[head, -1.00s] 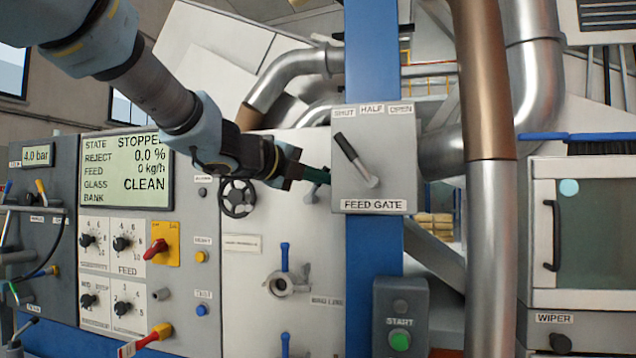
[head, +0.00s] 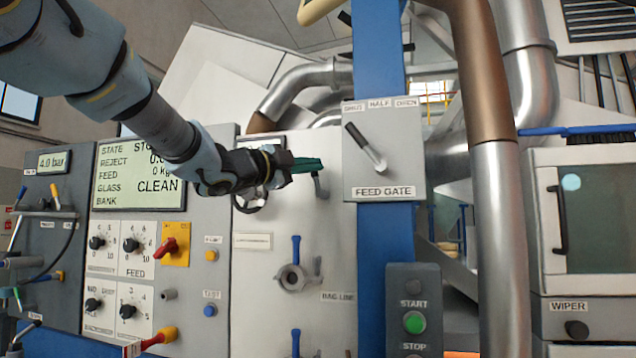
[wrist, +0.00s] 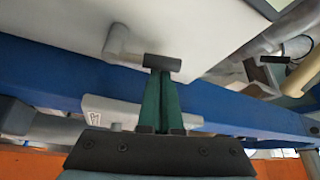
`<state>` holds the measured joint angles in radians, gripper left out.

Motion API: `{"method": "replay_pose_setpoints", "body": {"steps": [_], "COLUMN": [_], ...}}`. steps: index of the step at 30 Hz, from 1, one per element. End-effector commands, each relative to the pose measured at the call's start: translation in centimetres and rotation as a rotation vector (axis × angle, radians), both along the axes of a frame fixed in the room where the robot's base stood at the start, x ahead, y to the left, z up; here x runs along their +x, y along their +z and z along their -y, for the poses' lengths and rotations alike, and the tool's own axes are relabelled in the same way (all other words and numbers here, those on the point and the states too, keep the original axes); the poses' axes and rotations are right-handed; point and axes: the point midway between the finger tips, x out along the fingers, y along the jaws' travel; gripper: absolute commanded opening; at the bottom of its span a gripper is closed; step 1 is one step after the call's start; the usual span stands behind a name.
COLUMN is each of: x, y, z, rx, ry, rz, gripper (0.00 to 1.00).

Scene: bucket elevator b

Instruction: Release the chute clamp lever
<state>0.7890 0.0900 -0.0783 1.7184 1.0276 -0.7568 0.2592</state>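A short grey lever (head: 321,186) with a dark bar-shaped handle sits on the white panel (head: 262,285), just left of the blue post. No label is readable on it; I take it for the chute clamp lever. In the wrist view the lever (wrist: 161,62) shows its handle lying across the fingertips. My gripper (head: 314,163) has green fingers, side by side with only a thin gap between them. In the wrist view the gripper (wrist: 163,74) looks shut, its tips at the handle. I cannot tell whether they touch it. Nothing shows between the fingers.
The feed gate box (head: 382,172) with its lever stands close right of my gripper, on the blue post (head: 379,45). A dark handwheel (head: 250,199) is partly behind my arm. A valve with a blue handle (head: 296,249) is below. The start button (head: 414,322) is lower right.

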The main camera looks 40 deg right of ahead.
Motion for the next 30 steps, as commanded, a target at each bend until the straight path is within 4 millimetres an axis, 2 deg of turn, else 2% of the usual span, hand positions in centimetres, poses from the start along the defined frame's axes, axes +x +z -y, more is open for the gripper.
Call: {"method": "replay_pose_setpoints", "body": {"steps": [1, 12, 30], "x": [0.3, 1.3, 1.5], "y": [-0.8, -0.8, -0.6], "z": [-0.1, -0.8, -0.9], "rx": [-0.020, -0.133, -0.163], "ry": [0.002, 0.002, 0.001], "rz": [-0.032, -0.209, -0.257], "gripper": [0.00, 0.00, 0.00]}}
